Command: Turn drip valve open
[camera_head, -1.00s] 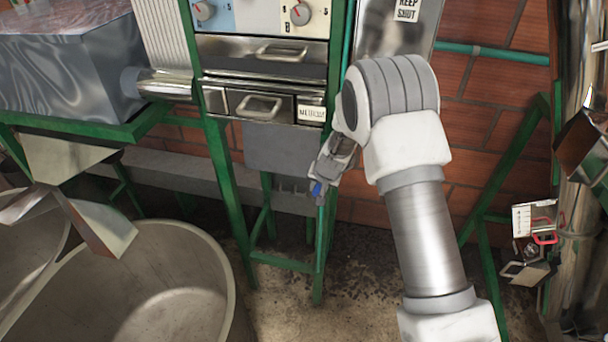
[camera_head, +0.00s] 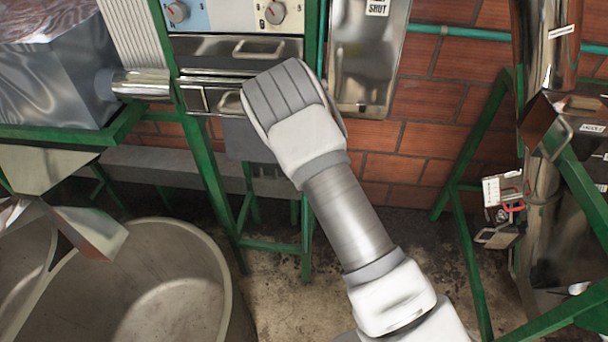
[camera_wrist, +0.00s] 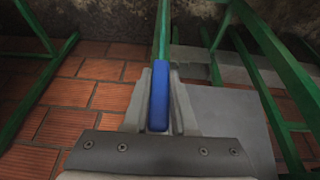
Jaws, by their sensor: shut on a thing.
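The blue lever (camera_wrist: 158,97), which I take to be the drip valve's handle, shows in the wrist view in line with a green pipe or post (camera_wrist: 161,35). My gripper (camera_wrist: 160,78) is shut on this lever, with one grey finger on each side of it. In the head view my own wrist and forearm hide the gripper and the lever. The valve body cannot be made out in either view.
Green frame legs (camera_head: 305,235) stand below. A large round tub (camera_head: 222,290) is at left. Metal pipework and a green frame (camera_head: 470,150) are at right.

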